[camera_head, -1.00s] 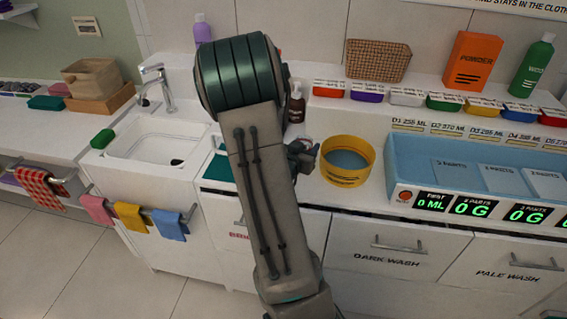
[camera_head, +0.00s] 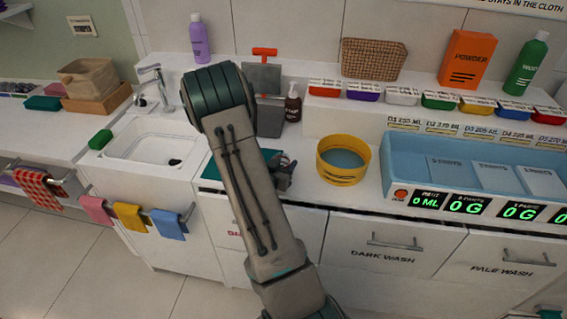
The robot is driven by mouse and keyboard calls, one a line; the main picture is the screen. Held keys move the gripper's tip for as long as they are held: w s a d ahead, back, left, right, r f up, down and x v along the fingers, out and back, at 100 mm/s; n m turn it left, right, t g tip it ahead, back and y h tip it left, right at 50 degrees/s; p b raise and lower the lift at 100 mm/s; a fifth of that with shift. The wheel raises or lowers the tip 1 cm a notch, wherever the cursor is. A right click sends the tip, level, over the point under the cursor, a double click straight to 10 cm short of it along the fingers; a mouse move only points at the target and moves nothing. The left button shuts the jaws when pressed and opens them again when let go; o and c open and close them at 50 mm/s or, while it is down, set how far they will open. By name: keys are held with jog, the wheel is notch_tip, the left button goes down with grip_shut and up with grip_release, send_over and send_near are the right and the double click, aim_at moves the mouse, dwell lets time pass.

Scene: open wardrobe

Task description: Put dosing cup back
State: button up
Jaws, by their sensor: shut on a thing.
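My gripper (camera_head: 282,172) is small and dark in the head view, partly behind my arm, over the counter left of the yellow tub. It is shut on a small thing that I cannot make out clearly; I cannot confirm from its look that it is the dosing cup. No dosing cup shows clearly elsewhere. Labels (camera_head: 441,128) marked D1, D2 and so on, with ML amounts, run along the step behind the blue tray (camera_head: 480,195).
The round yellow tub (camera_head: 343,176) holds grey-blue content right of my gripper. A dark pump bottle (camera_head: 292,106) and a grey container (camera_head: 270,121) stand behind. Several coloured small bins (camera_head: 403,94) line the step. The sink (camera_head: 155,140) is left.

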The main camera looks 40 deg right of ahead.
jog(key=shift+f+b, duration=0.2)
jog(key=shift+b, duration=0.1)
jog(key=o, duration=1)
jog(key=shift+r, duration=0.1)
